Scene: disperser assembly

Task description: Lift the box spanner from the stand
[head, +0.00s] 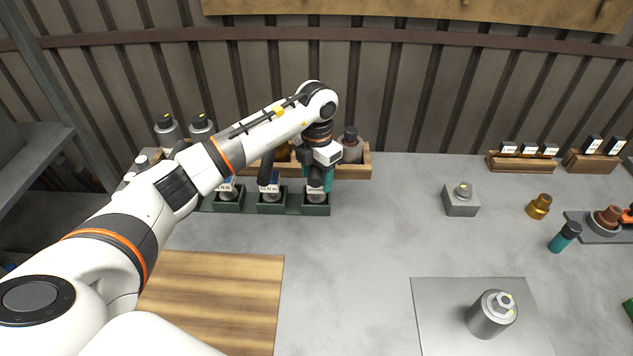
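My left gripper (317,182) points down at the right end of the row of small dark green bins (316,210). A teal piece (328,180) shows at its fingers, partly hidden; I cannot tell whether it is gripped. I cannot tell for sure which thing is the box spanner. A teal cylinder with a dark end (564,237) stands tilted in the picture at the right, beside a grey plate (578,222) bearing a brown ringed part (607,219). A grey block (461,205) with a metal nut-like piece on top stands mid-right. My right gripper is not in view.
A grey cylinder with a hex top (491,315) stands on a metal plate (430,320). A brass part (539,207) stands right of the grey block. Wooden racks (520,163) line the back right. A wooden board (225,300) lies front left. The table's middle is clear.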

